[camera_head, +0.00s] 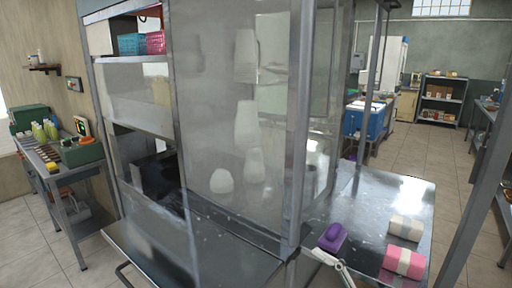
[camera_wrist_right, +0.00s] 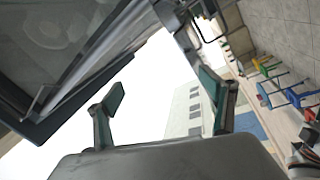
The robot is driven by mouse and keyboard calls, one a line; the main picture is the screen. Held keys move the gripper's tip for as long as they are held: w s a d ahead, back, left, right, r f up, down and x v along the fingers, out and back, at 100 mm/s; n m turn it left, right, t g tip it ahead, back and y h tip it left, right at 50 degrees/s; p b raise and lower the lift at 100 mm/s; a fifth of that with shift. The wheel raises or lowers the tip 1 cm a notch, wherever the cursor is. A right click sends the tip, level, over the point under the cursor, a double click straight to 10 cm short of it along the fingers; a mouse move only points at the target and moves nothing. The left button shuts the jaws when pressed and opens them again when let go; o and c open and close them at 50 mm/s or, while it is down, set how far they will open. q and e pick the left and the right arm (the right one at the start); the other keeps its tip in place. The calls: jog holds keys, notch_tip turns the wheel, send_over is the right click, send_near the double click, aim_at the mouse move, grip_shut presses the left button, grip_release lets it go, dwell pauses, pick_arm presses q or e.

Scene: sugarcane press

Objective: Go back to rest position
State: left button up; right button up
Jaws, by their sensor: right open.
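In the right wrist view my right gripper (camera_wrist_right: 160,95) has its two green-padded fingers spread wide apart, with nothing between them. In the head view a pale jointed piece (camera_head: 338,265) shows at the bottom edge beside the metal table; I cannot tell whether it is part of my right arm. My left gripper and left arm do not show in either view.
A metal-framed glass booth (camera_head: 298,130) stands close in front. Right of it, a metal table (camera_head: 350,205) bears a purple item (camera_head: 332,237) and two banded blocks, one pink (camera_head: 404,262) and one beige (camera_head: 405,228). Tiled floor (camera_head: 462,200) is clear at the right.

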jog(key=s+d+f+m+h, duration=0.2)
jog(key=d+f+m+h, duration=0.35)
jog(key=f, duration=0.45)
jog(key=s+d+f+m+h, duration=0.2)
jog(key=d+f+m+h, duration=0.2)
jog(key=d+f, duration=0.45)
jog(key=s+d+f+m+g+h, duration=0.2)
jog(key=s+d+f, duration=0.2)
jog(key=s+f, duration=0.3)
jog(key=s+d+f+m+g+h, duration=0.2)
jog(key=s+d+f, duration=0.2)
jog(key=s+f, duration=0.3)
jog(key=w+a+m+t, duration=0.1)
jog(key=a+m, duration=0.4)
jog(key=a, duration=0.8)
jog(key=shift+w+t, duration=0.3)
jog(key=shift+w, duration=0.5)
